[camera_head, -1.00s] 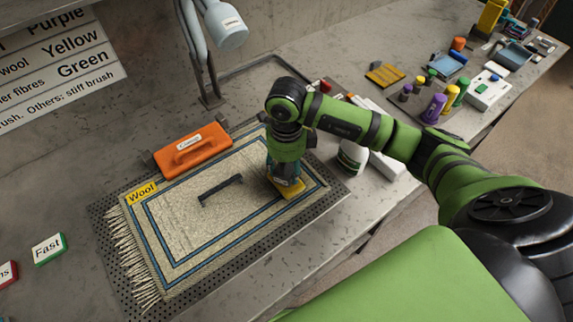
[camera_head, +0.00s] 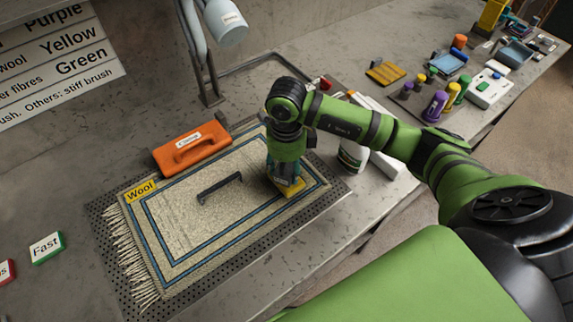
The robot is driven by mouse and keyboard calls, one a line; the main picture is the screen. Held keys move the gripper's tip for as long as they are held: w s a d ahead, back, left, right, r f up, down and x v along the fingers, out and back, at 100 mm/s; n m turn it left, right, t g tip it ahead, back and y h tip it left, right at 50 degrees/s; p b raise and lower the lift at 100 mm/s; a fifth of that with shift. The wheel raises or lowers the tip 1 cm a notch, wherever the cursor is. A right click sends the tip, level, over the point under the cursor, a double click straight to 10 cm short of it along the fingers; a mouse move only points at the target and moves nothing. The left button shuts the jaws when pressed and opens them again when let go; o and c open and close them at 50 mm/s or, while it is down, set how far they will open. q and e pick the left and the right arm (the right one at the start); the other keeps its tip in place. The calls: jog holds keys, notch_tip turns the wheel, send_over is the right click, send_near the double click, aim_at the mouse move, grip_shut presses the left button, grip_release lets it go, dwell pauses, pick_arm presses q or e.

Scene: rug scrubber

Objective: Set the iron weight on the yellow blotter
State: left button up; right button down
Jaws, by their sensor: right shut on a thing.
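The yellow blotter (camera_head: 290,191) lies on the right part of the cream rug (camera_head: 185,225), inside its blue border. My right gripper (camera_head: 286,177) points straight down over the blotter and is shut on the iron weight. The weight is almost wholly hidden by the fingers, low over the blotter; I cannot tell whether it touches. My left gripper is not in view.
A dark bar-shaped handle (camera_head: 220,188) is on the rug's middle. A lamp (camera_head: 226,24) stands behind. Several coloured bottles and trays fill the far right bench.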

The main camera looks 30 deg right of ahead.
jog(key=shift+c, duration=2.1)
grip_release()
jog(key=shift+s+f, duration=0.1)
jog(key=shift+f, duration=0.05)
notch_tip(320, 180, up, 12)
jog(key=shift+r, duration=0.1)
jog(key=shift+b, duration=0.35)
